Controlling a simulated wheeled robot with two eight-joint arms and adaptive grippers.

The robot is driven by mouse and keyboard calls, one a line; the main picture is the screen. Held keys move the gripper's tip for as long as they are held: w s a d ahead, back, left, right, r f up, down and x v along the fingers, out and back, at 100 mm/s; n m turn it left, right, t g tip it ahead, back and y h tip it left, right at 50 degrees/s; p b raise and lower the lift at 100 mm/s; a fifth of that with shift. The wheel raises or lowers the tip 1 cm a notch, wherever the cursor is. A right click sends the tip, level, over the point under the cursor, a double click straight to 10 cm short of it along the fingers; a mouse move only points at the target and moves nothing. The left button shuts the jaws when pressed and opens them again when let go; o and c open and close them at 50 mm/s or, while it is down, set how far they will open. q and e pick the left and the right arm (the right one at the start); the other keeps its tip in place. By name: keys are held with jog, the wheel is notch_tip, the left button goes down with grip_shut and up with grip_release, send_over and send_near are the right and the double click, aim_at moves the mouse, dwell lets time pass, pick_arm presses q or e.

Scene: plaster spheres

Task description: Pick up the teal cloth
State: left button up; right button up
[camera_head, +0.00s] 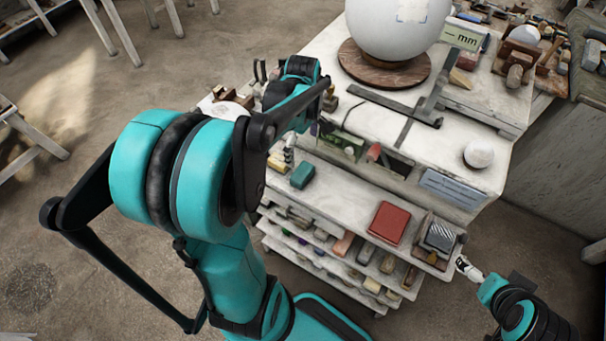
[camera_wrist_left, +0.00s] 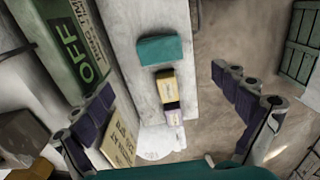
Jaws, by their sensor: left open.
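The teal cloth (camera_head: 302,175) is a small folded block lying on the upper shelf ledge of the white trolley, near its left end. It also shows in the left wrist view (camera_wrist_left: 165,50), at the upper middle. My left gripper (camera_wrist_left: 161,80) is open and empty, its fingers spread wide with the cloth ahead between and beyond the tips. In the head view my left arm hides most of that gripper. My right gripper (camera_head: 466,268) shows at the lower right by the trolley's corner; its jaw opening is unclear.
A red block (camera_head: 389,223) lies farther right on the ledge. A green OFF sign (camera_wrist_left: 85,55) stands at the left. A large white sphere (camera_head: 392,25) sits on the trolley top.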

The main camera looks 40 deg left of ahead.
aim_at(303, 172)
pick_arm(q)
notch_tip(303, 172, down, 13)
jog(key=b, duration=0.3)
jog(key=shift+r, duration=0.1)
jog(key=c, duration=1.2)
